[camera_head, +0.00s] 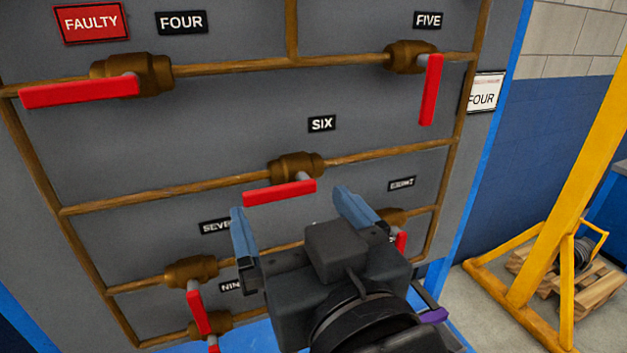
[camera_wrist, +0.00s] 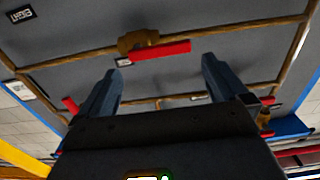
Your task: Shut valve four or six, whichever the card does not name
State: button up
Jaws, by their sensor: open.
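Valve six (camera_head: 297,167) has a brass body and a red lever (camera_head: 280,193) lying along its pipe, pointing left. Valve four (camera_head: 133,75) is at the upper left, its red lever (camera_head: 80,91) also along the pipe. The white card (camera_head: 483,92) at the panel's right edge reads FOUR; its smaller print is unreadable. My gripper (camera_head: 293,208) is open and empty, in front of the panel near valve six. The turned wrist view shows valve six (camera_wrist: 138,40) and its lever (camera_wrist: 165,50) just beyond and between the open fingers (camera_wrist: 160,66). I see no contact.
A red FAULTY sign (camera_head: 92,23) hangs beside the FOUR label (camera_head: 181,22). Valve five (camera_head: 410,57) has its lever hanging down across its pipe. Lower valves sit below, partly hidden by my gripper. A yellow frame (camera_head: 560,200) and a wooden pallet (camera_head: 590,285) stand right.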

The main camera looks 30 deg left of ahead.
aim_at(282, 190)
jog(key=shift+p+x, duration=0.3)
jog(key=shift+x, duration=2.05)
jog(key=c, duration=1.2)
